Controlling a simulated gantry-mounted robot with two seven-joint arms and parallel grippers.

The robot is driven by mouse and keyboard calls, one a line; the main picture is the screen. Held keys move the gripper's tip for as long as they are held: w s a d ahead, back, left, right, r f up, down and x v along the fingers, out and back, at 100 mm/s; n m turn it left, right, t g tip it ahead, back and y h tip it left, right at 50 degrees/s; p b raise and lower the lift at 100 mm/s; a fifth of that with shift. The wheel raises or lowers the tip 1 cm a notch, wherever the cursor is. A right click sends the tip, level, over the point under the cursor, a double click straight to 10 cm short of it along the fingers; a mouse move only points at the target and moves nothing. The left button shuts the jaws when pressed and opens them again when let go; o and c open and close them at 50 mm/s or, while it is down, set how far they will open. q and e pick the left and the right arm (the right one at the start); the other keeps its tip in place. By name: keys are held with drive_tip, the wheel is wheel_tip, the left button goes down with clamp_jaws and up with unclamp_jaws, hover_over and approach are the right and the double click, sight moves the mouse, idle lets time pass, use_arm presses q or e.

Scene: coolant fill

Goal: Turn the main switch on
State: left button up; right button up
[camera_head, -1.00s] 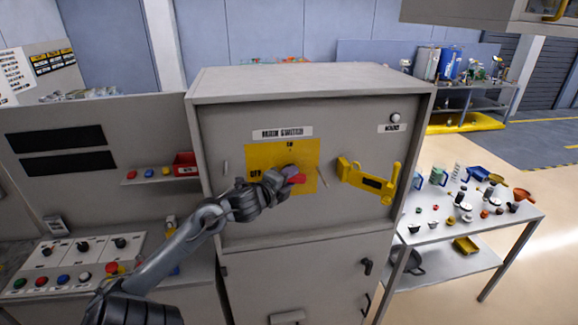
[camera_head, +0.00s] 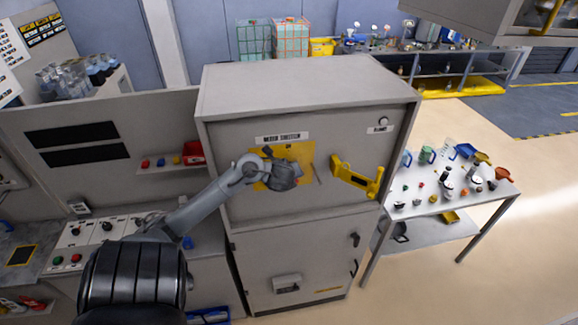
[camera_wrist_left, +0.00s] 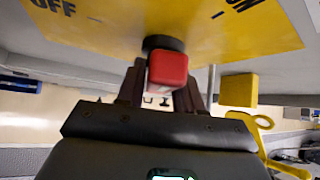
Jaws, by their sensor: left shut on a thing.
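The main switch is on a yellow plate (camera_head: 306,153) on the front of a grey cabinet, under a label (camera_head: 281,138). In the left wrist view the plate shows "OFF" at the upper left and "ON" at the upper right. The red switch handle (camera_wrist_left: 167,72) stands out from a black hub (camera_wrist_left: 163,43) between my finger pads. My left gripper (camera_head: 290,176) is shut on the handle and hides most of it in the head view. I cannot tell exactly which mark the handle points at. My right gripper is out of view.
A yellow lever handle (camera_head: 356,178) sticks out right of the plate, and a thin rod (camera_head: 318,174) stands between them. A small shelf (camera_head: 168,166) with a red bin is on the left. A table (camera_head: 440,204) with many small items stands on the right.

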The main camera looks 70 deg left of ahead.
use_arm(q)
drive_tip(key=shift+w+r+m+g, duration=0.15)
drive_tip(key=shift+w+m+g, duration=0.2)
drive_tip(key=shift+g, duration=0.55)
drive_tip(key=shift+s+m+g, duration=0.1)
drive_tip(key=shift+m+g, duration=0.45)
drive_tip(key=shift+g, duration=0.55)
drive_tip(key=o, duration=0.9)
